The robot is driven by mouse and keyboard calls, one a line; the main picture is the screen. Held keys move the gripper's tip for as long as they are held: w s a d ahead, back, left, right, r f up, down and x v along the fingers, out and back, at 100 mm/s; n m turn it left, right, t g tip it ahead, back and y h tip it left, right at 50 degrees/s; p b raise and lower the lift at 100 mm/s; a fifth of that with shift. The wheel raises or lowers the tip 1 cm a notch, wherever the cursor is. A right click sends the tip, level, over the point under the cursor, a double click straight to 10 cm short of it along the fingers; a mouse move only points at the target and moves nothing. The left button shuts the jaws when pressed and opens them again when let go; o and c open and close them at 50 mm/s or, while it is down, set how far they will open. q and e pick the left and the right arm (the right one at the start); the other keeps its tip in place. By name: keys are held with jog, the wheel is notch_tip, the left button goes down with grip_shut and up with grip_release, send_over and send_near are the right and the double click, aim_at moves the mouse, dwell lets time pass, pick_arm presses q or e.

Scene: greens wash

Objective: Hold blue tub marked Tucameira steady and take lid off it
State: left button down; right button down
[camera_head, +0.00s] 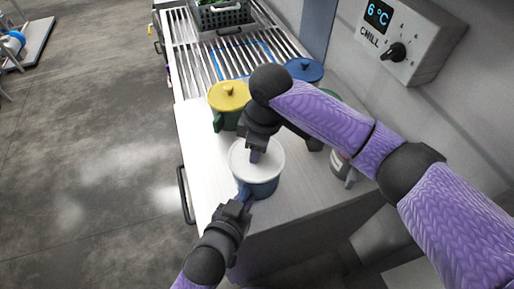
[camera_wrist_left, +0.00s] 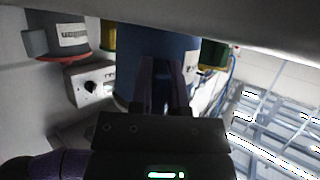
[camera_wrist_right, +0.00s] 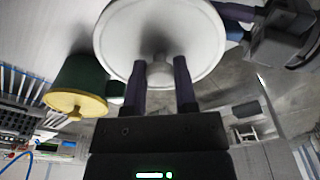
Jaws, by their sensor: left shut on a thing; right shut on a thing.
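A blue tub (camera_head: 262,188) with a white lid (camera_head: 272,157) stands upright near the counter's front end. No marking on it can be read. My left gripper (camera_head: 243,196) is shut on the tub's blue handle at its near left side. The tub's blue wall fills the middle of the left wrist view (camera_wrist_left: 160,45), behind the fingers. My right gripper (camera_head: 257,154) is above the lid, shut on its knob. The knob (camera_wrist_right: 158,72) shows between the fingers in the right wrist view. The lid appears to sit on the tub; its far rim is partly hidden by my right gripper.
A green tub with a yellow lid (camera_head: 228,96) stands just behind. A blue-lidded tub (camera_head: 304,70) is further back, and a grey tub (camera_head: 340,164) is at right, partly behind my right arm. A crate (camera_head: 222,18) sits on the slatted rack. A chill control box (camera_head: 405,40) is on the wall.

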jog(key=shift+r, duration=0.45)
jog(key=shift+r, duration=2)
pick_arm(q)
jog(key=c, duration=0.5)
grip_release()
jog(key=shift+c, duration=0.2)
